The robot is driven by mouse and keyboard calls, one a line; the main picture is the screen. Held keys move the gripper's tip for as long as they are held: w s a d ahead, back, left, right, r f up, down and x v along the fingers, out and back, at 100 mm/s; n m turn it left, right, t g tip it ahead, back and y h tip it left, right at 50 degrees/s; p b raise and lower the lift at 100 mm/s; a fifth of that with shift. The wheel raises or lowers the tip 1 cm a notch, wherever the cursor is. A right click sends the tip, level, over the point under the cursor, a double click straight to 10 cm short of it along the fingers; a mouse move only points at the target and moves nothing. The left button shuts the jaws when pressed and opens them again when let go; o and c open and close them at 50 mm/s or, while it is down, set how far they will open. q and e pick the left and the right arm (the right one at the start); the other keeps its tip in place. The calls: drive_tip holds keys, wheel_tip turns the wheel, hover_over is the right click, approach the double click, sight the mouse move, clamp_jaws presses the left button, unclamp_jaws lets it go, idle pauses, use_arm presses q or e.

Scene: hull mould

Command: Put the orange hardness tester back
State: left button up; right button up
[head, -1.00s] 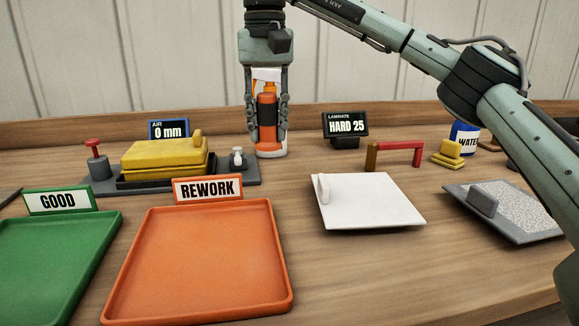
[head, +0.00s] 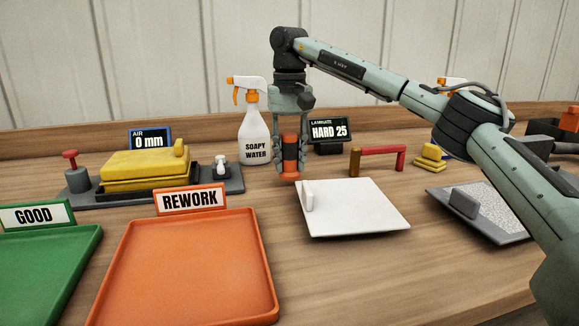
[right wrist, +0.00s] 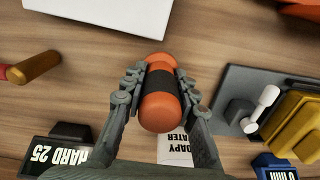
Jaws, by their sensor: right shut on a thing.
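The orange hardness tester (head: 291,150), a short orange cylinder with a black band, is held upright between the fingers of my right gripper (head: 290,158). In the right wrist view the tester (right wrist: 158,104) sits between both finger pads of the gripper (right wrist: 160,92). Its lower end appears at or just above the table, behind the white plate (head: 358,212); I cannot tell whether it touches. The display reading HARD 25 (head: 329,131) stands behind it to the right. My left gripper is not in view.
A soapy water spray bottle (head: 255,138) stands just left of the gripper. A red bridge-shaped piece (head: 378,152) and a yellow block (head: 429,157) are to the right. The yellow press (head: 145,168) and the orange REWORK tray (head: 190,290) are left. Bare wood lies around the white plate.

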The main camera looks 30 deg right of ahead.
sight(289, 134)
wheel_tip(289, 134, down, 2)
drive_tip(key=shift+f, duration=0.1)
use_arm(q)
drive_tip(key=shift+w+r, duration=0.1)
use_arm(e)
drive_tip(key=shift+f, duration=0.1)
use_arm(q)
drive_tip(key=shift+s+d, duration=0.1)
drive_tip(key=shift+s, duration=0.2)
use_arm(e)
drive_tip(key=o, duration=1.1)
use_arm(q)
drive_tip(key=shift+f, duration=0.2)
